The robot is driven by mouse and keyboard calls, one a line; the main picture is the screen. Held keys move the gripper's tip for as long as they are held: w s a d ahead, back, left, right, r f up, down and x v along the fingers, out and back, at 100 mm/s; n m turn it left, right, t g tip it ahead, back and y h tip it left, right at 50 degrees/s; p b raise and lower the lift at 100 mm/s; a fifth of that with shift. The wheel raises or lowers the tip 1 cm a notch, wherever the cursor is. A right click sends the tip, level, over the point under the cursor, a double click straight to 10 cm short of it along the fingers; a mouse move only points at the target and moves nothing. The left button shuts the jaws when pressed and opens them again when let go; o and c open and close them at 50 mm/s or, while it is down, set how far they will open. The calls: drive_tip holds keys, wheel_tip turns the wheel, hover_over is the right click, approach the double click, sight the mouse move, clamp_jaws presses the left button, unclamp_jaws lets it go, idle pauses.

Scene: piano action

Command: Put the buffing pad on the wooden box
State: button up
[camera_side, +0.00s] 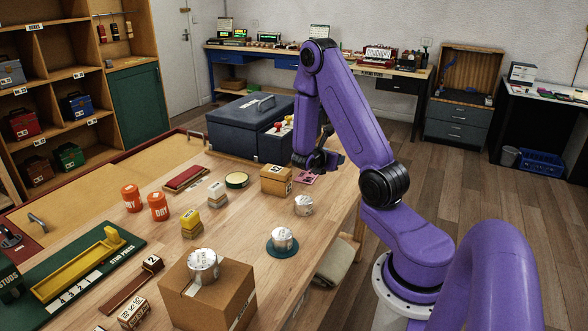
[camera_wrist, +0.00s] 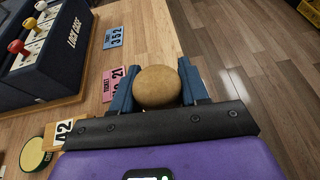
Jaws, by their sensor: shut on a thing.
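My gripper (camera_wrist: 158,88) is shut on a round tan thing, which looks like the buffing pad (camera_wrist: 157,88), held between two blue fingers. In the side view my gripper (camera_side: 322,162) is above the right edge of the bench, and the pad cannot be made out there. The wooden box (camera_side: 276,181) stands on the bench, left of and below my gripper in that view, with a number tag on it. In the wrist view the box's tag, reading 42 (camera_wrist: 65,129), shows at lower left; my gripper body hides much of the box.
A dark lock case (camera_side: 275,146) with coloured knobs stands behind the box. Pink and blue tickets (camera_wrist: 113,84) lie near my gripper. A green-rimmed round tin (camera_side: 237,180) sits left of the box. Cans, blocks and a cardboard carton (camera_side: 222,300) stand nearer the front.

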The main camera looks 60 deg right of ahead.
drive_tip(key=w+a+r+n+t, duration=0.35)
drive_tip(key=w+a+r, duration=0.25)
drive_tip(key=w, duration=0.3)
hover_over(277, 167)
drive_tip(key=shift+t, duration=0.35)
drive_tip(key=f, duration=0.8)
drive_tip(key=shift+s+a+f, duration=0.15)
drive_tip(key=shift+s+f, duration=0.1)
drive_tip(key=shift+w+f, duration=0.1)
drive_tip(key=shift+f, duration=0.1)
drive_tip(key=shift+w+f, duration=0.15)
drive_tip(key=shift+f, duration=1.5)
drive_tip(key=shift+f, duration=0.1)
drive_tip(key=o, duration=1)
drive_tip(key=shift+o, duration=0.2)
